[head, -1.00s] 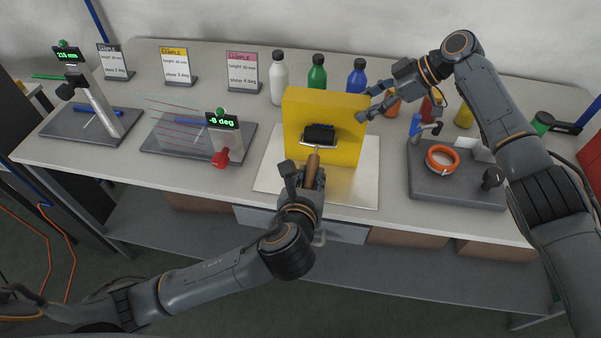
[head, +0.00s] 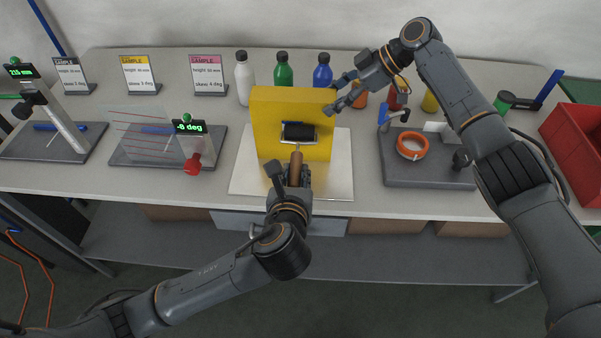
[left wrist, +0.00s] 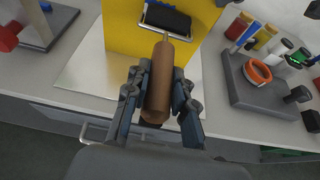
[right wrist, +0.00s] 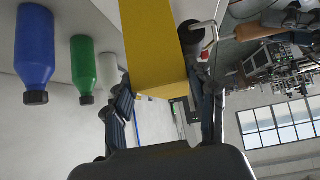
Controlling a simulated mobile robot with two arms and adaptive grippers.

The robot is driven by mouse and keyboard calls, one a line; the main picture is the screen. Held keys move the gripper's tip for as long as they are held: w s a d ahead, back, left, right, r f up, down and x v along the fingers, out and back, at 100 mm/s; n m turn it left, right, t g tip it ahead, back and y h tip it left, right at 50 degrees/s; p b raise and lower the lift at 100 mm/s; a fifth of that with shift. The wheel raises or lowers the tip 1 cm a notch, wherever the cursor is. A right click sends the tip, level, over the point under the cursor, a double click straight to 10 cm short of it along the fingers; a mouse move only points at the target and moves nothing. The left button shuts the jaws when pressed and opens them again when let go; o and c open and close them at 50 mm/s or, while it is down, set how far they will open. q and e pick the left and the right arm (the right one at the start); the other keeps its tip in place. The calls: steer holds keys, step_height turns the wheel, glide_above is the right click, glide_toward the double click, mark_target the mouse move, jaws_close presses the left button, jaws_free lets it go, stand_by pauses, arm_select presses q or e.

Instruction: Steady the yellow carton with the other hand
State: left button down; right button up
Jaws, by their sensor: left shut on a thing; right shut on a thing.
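The yellow carton (head: 262,120) stands upright on a pale metal plate (head: 335,185) on the bench. My left gripper (head: 295,174) is shut on the brown handle of a roller (head: 296,160); its black roller head (head: 300,132) is at the carton's front face. In the left wrist view the handle (left wrist: 159,80) lies between the fingers (left wrist: 160,95). My right gripper (head: 338,96) is at the carton's upper right edge. In the right wrist view the carton (right wrist: 152,45) sits between its fingers (right wrist: 160,80). Whether the roller presses on the carton is hard to tell.
White (head: 244,80), green (head: 283,72) and blue (head: 322,74) bottles stand behind the carton. A grey fixture with an orange tape roll (head: 412,146) is to its right. A gauge reading -8 deg (head: 190,128) is to its left. A red bin (head: 575,140) is at far right.

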arm_select(q)
steer(key=shift+a, duration=2.6)
steer(key=s, duration=0.7)
steer(key=shift+w, duration=0.1)
steer(key=w, duration=0.6)
steer(key=d, duration=0.7)
steer(key=a, duration=0.7)
steer(key=shift+s, duration=0.2)
